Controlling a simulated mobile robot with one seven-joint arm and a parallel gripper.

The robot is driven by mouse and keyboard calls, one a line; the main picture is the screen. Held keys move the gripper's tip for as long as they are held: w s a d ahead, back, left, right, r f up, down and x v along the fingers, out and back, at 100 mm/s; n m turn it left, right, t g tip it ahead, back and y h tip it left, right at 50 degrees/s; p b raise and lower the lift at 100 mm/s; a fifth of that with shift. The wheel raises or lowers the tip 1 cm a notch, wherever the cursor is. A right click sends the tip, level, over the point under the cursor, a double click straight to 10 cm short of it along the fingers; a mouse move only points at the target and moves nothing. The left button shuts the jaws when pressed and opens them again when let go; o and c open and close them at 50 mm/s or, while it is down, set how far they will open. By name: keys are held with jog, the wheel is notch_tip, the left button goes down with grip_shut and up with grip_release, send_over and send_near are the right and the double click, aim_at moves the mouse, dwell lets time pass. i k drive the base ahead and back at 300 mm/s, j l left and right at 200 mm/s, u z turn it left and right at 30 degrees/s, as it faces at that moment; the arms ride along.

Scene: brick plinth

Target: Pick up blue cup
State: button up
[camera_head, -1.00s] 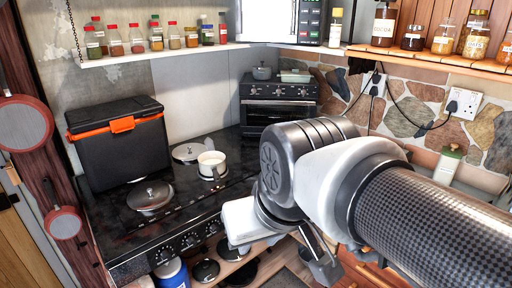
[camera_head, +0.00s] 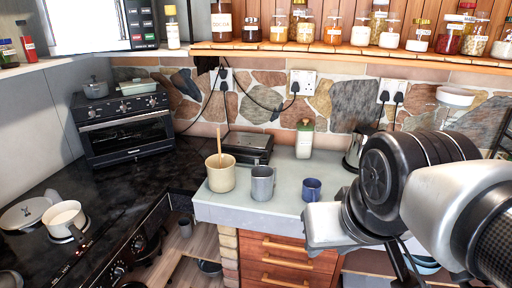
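A small dark blue cup (camera_head: 311,189) stands upright on the grey counter (camera_head: 225,209), near its front edge. A larger grey mug (camera_head: 262,184) stands just left of it. My gripper (camera_head: 406,272) hangs at the lower right, in front of the counter and apart from the blue cup. My wrist body lies close to the cup's right side in the picture. The gripper's fingers are only partly seen at the bottom edge, so whether they are open or shut is unclear. Nothing shows held in them.
A beige pot (camera_head: 221,174) with a wooden spoon stands left of the grey mug. A black toaster-like appliance (camera_head: 248,145) and a green-and-white bottle (camera_head: 304,138) are behind. A kettle (camera_head: 356,151) is partly hidden by my arm. The stove (camera_head: 110,200) lies left.

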aim_at(311, 187)
jog(key=z, duration=0.35)
jog(key=i+j+z, duration=0.2)
jog(key=i+z, duration=0.15)
jog(key=i, duration=0.15)
jog(key=i+j+z, duration=0.35)
jog(key=i+j, duration=0.05)
jog(key=i, duration=0.15)
